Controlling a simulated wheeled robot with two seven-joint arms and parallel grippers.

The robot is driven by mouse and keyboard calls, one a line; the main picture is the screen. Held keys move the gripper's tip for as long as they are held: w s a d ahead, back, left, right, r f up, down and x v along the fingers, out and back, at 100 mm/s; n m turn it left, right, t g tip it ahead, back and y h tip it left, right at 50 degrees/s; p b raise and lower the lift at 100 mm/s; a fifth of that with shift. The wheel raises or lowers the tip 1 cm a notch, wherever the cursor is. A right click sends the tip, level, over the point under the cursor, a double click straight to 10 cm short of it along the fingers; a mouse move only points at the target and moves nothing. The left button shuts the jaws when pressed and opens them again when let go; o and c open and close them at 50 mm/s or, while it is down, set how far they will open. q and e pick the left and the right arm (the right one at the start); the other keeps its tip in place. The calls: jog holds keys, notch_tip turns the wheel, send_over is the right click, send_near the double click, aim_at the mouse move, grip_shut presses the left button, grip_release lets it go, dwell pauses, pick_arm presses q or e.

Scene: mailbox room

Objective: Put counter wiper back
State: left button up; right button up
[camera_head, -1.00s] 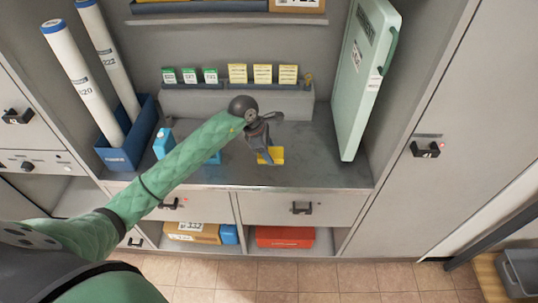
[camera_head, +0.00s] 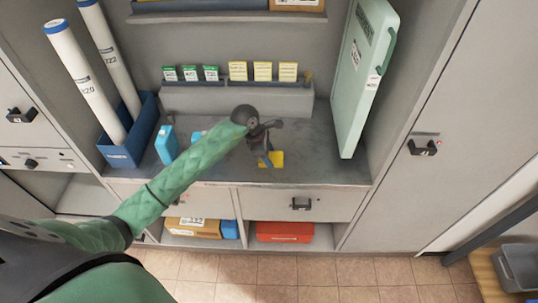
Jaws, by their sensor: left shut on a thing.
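My left gripper (camera_head: 264,157) reaches over the counter (camera_head: 315,165) from the left, its fingers pointing down. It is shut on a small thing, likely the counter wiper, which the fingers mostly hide. A flat yellow piece (camera_head: 277,158) shows at the fingertips, at counter level. I cannot tell whether it is part of the held thing or lies under it. My right gripper is not in view.
A blue bin (camera_head: 120,155) with long white tubes stands at the left. A blue container (camera_head: 166,146) stands beside it. Small labelled cards (camera_head: 238,71) line the back ledge. A pale green board (camera_head: 362,75) leans at the right. The counter's right part is clear.

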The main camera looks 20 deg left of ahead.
pick_arm(q)
jog(key=o, duration=1)
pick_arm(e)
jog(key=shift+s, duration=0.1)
pick_arm(q)
jog(key=shift+r, duration=0.1)
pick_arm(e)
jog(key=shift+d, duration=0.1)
pick_arm(q)
jog(key=shift+a+r, duration=0.25)
jog(key=shift+r, duration=0.2)
jog(key=shift+a+r+b, duration=0.15)
jog(key=shift+r+b, duration=0.15)
jog(key=shift+r, duration=0.05)
jog(key=b+v, duration=0.3)
jog(key=v, duration=0.7)
jog(key=shift+s+r, duration=0.1)
jog(key=shift+s, duration=0.05)
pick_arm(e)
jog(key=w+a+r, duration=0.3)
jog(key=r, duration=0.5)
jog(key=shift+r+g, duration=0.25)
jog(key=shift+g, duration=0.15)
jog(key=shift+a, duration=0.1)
